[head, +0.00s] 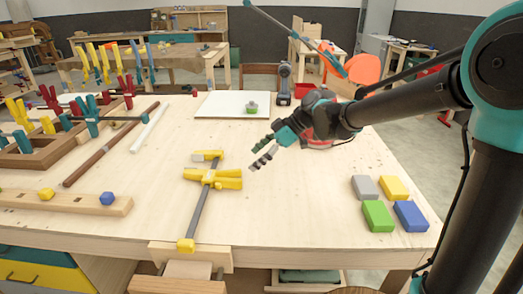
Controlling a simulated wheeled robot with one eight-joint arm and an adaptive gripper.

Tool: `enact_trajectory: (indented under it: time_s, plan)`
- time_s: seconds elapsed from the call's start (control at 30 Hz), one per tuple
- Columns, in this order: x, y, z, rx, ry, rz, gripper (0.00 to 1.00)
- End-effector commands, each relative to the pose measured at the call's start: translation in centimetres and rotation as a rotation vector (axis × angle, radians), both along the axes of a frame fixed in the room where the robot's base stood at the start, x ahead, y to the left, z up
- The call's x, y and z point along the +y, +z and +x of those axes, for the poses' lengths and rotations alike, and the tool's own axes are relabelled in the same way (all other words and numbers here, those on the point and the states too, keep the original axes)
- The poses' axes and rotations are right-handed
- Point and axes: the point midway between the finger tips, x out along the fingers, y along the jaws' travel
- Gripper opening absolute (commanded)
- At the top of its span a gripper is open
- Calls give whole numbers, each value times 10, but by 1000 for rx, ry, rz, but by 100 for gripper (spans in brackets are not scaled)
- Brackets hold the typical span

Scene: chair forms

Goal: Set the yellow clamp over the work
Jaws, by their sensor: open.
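The yellow clamp (215,179) lies on the wooden table (310,235), left of centre. Its grey bar runs toward the front edge, with a yellow end piece (186,245) close to a wooden block at that edge. A yellow and grey jaw piece shows at its far end. My gripper (258,160) is open and empty, to the right of the clamp's far end and apart from it in the picture. Its dark fingers point left. Which thing counts as the work is not clear from this view.
Several coloured blocks (380,215) sit at the right. A white board (232,104) carries a small green and grey block. A dark brown rod (108,147), a white rod and a wooden rack of clamps (50,148) fill the left. Table space between clamp and blocks is clear.

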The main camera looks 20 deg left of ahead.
Motion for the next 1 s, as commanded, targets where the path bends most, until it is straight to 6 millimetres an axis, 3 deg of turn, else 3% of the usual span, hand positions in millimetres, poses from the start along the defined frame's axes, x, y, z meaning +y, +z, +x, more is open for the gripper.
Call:
enact_trajectory:
  time_s: [0.6, 1.0]
  plan:
    - [61, -63, -19, 1, 2, 0, 76]
    - [73, -77, -23, 0, 0, 0, 76]
